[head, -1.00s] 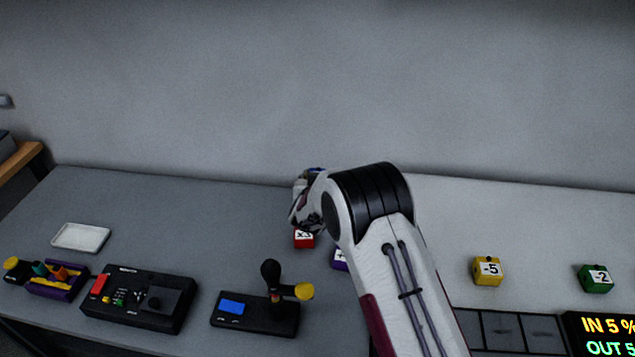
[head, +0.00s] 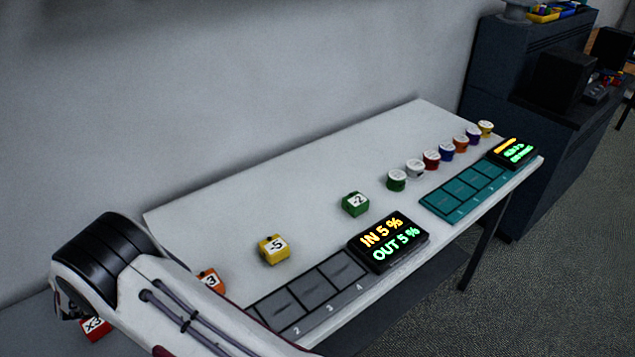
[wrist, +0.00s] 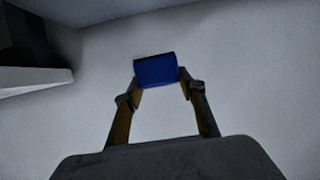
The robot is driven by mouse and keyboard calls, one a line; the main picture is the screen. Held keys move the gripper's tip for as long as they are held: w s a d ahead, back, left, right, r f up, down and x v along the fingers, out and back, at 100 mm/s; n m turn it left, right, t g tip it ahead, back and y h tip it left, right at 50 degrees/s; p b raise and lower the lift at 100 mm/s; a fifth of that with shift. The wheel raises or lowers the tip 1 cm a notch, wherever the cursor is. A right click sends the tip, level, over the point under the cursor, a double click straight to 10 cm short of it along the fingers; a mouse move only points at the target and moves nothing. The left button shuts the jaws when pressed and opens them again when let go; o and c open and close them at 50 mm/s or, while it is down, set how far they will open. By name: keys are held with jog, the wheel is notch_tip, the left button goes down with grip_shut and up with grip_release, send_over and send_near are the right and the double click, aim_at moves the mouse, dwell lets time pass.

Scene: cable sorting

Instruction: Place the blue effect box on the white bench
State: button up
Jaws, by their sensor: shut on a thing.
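The blue effect box (wrist: 156,70) is between the fingertips of my gripper (wrist: 160,86) in the wrist view. My gripper is shut on it, and the box sticks out past the fingertips. A pale surface fills the view behind it. In the head view my arm crosses the lower left, and its own links hide the box and most of the gripper. The white bench (head: 310,175) runs from the lower left to the upper right in the head view, to the right of my arm.
On the bench stand an orange x3 box (head: 211,280), a yellow -5 box (head: 274,250) and a green -2 box (head: 355,204). Grey slots (head: 312,294), a display (head: 388,243), a teal slot tray (head: 463,190) and several round pots line it. The back middle is clear.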

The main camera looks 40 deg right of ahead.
jog(key=r, duration=0.1)
jog(key=d+r, duration=0.1)
jog(key=d+r+h, duration=0.1)
jog(key=shift+w+r+m, duration=0.1)
jog(key=shift+w+m, duration=0.25)
jog(key=shift+m, duration=0.05)
jog(key=s+d+r+m+g+h, duration=0.2)
jog(key=s+d+r+m+h, duration=0.15)
jog(key=d, duration=0.55)
jog(key=s+d+r+m+g+h, duration=0.15)
jog(key=d+r+m+h, duration=0.3)
jog(key=d, duration=0.55)
jog(key=s+d+m+g+h, duration=0.2)
jog(key=s+d+m+g, duration=0.3)
jog(key=s, duration=0.6)
jog(key=s+d+m+g+h, duration=0.3)
jog(key=s+d+m+g, duration=0.2)
jog(key=s, duration=0.6)
jog(key=shift+s+d+f, duration=0.3)
jog(key=shift+s+d, duration=0.05)
jog(key=shift+d, duration=0.35)
jog(key=shift+f, duration=3.15)
